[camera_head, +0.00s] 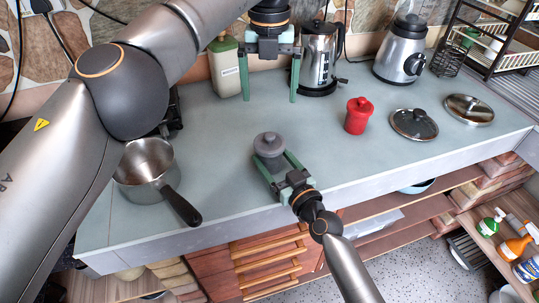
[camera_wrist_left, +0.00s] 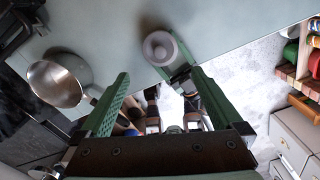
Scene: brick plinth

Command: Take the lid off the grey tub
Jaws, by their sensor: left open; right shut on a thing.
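The grey tub (camera_head: 272,160) stands near the front edge of the counter, with its round grey lid (camera_head: 268,144) and knob on top. The lid also shows from above in the left wrist view (camera_wrist_left: 160,48). My right gripper (camera_head: 272,165) is shut on the tub's body from the front, one green finger on each side. My left gripper (camera_head: 268,98) is open and empty, fingers pointing down, above the counter and apart from the tub. In the left wrist view its green fingers (camera_wrist_left: 162,78) spread wide, with the tub beyond them.
A saucepan (camera_head: 146,172) stands left, its handle toward the front edge. A red canister (camera_head: 357,116), a glass lid (camera_head: 414,124) and a steel lid (camera_head: 469,109) are right. A bottle (camera_head: 225,68), kettle (camera_head: 318,60) and blender (camera_head: 401,50) stand behind. Counter around the tub is clear.

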